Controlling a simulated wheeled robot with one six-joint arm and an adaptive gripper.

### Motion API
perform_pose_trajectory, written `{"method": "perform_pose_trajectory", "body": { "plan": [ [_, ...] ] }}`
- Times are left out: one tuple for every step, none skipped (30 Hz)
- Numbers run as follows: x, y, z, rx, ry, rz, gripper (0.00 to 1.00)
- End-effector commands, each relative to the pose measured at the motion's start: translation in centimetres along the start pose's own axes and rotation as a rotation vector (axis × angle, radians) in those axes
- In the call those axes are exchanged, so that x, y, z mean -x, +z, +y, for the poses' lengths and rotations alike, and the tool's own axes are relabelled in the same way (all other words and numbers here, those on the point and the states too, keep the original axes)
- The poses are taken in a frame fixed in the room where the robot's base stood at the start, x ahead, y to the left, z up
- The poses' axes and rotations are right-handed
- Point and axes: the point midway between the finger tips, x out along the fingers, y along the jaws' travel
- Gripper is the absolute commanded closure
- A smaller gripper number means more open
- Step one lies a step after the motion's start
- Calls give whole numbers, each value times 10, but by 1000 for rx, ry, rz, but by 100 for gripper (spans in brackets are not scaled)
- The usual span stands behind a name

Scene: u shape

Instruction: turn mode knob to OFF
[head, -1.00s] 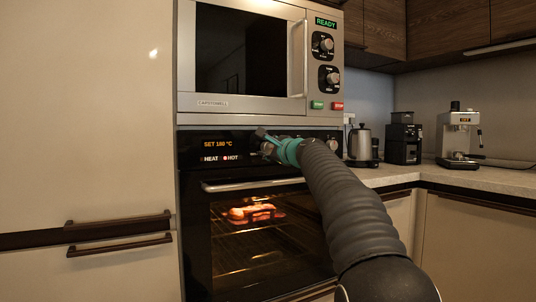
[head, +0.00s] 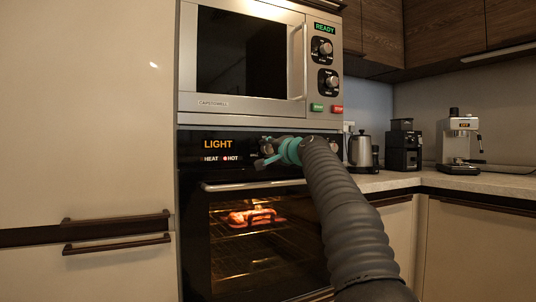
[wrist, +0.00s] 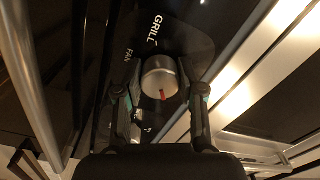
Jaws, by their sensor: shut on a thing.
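The oven's mode knob (wrist: 160,72) is a round silver knob with a red pointer mark, set on the black oven panel. In the wrist view my gripper (wrist: 159,90) has one finger on each side of it and is shut on it. The red mark points toward the bottom of the picture. The labels GRILL and FAN show to the upper left of the knob; other labels are hidden or too small to read. In the head view my gripper (head: 266,158) is at the panel and mostly covers the knob. The oven display (head: 217,145) reads LIGHT.
A second oven knob (head: 334,146) is right of my arm. The oven door handle (head: 225,187) runs below the panel, over a lit oven with food on a rack. A microwave (head: 240,55) sits above. A kettle (head: 361,150) and coffee machines stand on the right counter.

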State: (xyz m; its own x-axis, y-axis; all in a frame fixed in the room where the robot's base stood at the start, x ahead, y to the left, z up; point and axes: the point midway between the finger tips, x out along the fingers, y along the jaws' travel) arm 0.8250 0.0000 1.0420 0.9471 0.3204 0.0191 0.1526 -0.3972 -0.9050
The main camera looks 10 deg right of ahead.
Motion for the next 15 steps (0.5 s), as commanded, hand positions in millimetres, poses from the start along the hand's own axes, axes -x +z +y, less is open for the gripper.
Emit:
{"method": "perform_pose_trajectory", "body": {
  "plan": [
    [0, 2, 2, 42, 1, -4, 96],
    [0, 2, 3, 71, 1, -4, 96],
    [-1, 2, 3, 108, 1, -5, 96],
    [-1, 1, 3, 137, 1, -5, 96],
    [-1, 1, 3, 166, 2, -6, 96],
    [-1, 1, 3, 203, 2, -7, 96],
    [-1, 1, 3, 232, 2, -8, 96],
    [-1, 1, 3, 260, 2, -9, 96],
    [0, 1, 3, 298, 2, -10, 96],
    [0, 1, 3, 327, 2, -11, 96],
    [-1, 1, 3, 356, 2, -11, 96],
    [0, 1, 3, 394, 2, -11, 96],
    [0, 1, 3, 422, 2, -12, 96],
    [-1, 1, 3, 449, 2, -13, 96],
    [-1, 1, 4, 487, 3, -15, 96]
  ]
}}
